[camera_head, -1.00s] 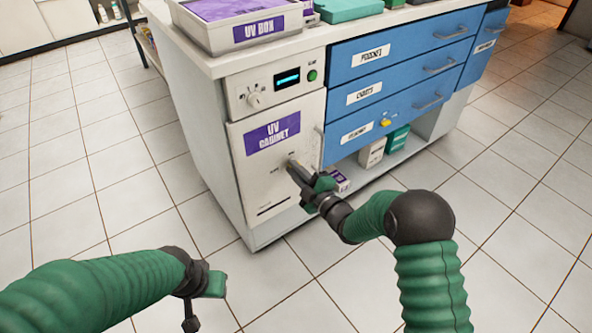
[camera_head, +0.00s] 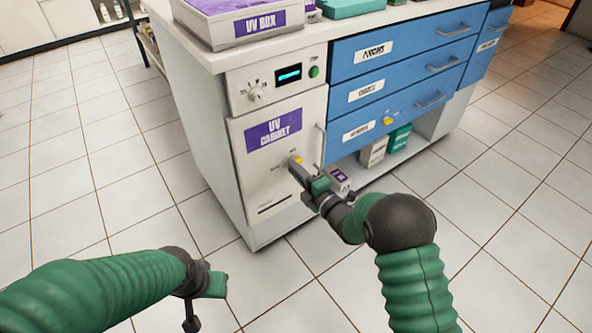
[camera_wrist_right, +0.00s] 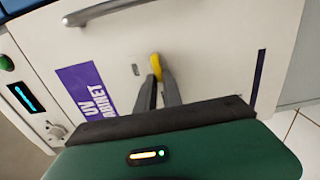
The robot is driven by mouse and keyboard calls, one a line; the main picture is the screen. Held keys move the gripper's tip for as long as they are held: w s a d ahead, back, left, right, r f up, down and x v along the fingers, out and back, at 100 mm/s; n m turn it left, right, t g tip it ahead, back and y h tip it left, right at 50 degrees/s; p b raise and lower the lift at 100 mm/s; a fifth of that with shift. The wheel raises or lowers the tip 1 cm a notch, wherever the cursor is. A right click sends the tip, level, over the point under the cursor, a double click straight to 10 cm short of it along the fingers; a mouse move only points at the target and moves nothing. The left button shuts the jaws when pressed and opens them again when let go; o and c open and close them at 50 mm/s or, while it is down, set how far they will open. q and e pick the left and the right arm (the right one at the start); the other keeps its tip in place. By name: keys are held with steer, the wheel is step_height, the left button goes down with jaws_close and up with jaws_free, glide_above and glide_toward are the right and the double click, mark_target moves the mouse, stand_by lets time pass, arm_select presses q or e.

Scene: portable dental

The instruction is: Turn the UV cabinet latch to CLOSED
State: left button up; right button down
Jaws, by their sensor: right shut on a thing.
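The UV cabinet (camera_head: 258,205) is a white unit with a purple label on its front, and its door looks shut. Its latch is a small yellow knob (camera_head: 296,159) right of and below the label; it also shows in the right wrist view (camera_wrist_right: 156,66). My right gripper (camera_head: 297,167) is at the door front, its fingers shut on the yellow latch (camera_wrist_right: 157,78). The fingers cover part of the latch, and the small print beside it is too small to read. My left gripper (camera_head: 203,298) is low at the left, away from the cabinet; its fingers cannot be made out clearly.
A control panel with a dial (camera_head: 255,94) and green button (camera_head: 314,71) sits above the door. A vertical door handle (camera_head: 320,146) stands right of the latch. Blue drawers (camera_head: 395,85) and a low shelf with boxes (camera_head: 374,151) are at the right. The floor in front is clear.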

steer(key=shift+s+a+f, duration=0.1)
steer(key=shift+f, duration=0.2)
steer(key=c, duration=1.5)
jaws_free()
steer(key=shift+r, duration=0.1)
steer(key=p+v, duration=0.7)
steer(key=v, duration=0.9)
steer(key=shift+s+d, duration=0.3)
